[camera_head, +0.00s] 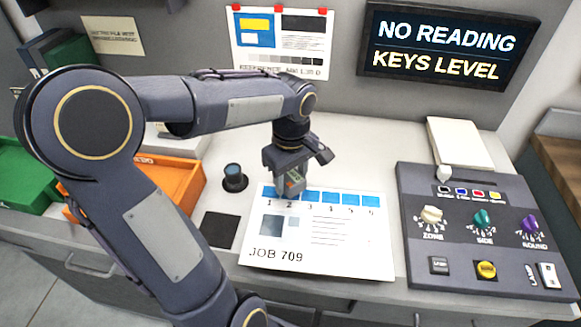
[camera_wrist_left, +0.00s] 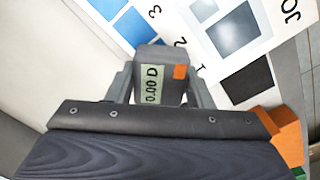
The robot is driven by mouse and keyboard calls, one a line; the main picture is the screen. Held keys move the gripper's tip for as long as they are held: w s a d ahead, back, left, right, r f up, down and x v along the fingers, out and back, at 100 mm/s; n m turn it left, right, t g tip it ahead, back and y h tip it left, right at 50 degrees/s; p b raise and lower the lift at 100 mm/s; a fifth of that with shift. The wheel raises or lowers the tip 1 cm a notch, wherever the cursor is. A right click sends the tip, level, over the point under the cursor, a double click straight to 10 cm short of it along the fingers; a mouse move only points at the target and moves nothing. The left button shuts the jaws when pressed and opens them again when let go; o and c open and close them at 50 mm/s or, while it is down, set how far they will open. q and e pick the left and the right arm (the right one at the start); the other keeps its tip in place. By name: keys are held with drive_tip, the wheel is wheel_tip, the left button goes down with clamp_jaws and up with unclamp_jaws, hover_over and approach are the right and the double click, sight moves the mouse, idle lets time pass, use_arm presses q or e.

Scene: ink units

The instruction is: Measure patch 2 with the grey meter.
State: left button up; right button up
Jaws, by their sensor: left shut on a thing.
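My left gripper (camera_head: 290,176) is shut on the grey meter (camera_head: 294,184), a small block with a display and an orange button. In the left wrist view the meter (camera_wrist_left: 158,58) sits between the two fingers, and its display reads 0.00 D. The meter is over the row of blue patches on the JOB 709 sheet (camera_head: 350,262), around patch 2 (camera_head: 286,199), which it mostly hides. I cannot tell whether the meter touches the sheet. Patch 1 (camera_head: 267,191) shows to its left. My right gripper is not in view.
The wall screen (camera_head: 445,45) reads NO READING, KEYS LEVEL. A dark console (camera_head: 480,230) with knobs stands right of the sheet. A dark round pot (camera_head: 234,178) and a black square (camera_head: 220,230) lie left. An orange tray (camera_head: 180,165) and green tray (camera_head: 25,175) stand farther left.

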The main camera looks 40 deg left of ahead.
use_arm(q)
drive_tip(key=shift+f+b, duration=0.55)
drive_tip(key=shift+f, duration=0.3)
drive_tip(key=shift+f, duration=0.35)
drive_tip(key=shift+r, duration=0.15)
idle(0.7)
drive_tip(key=shift+r+p, duration=1.1)
drive_tip(key=shift+r, duration=0.35)
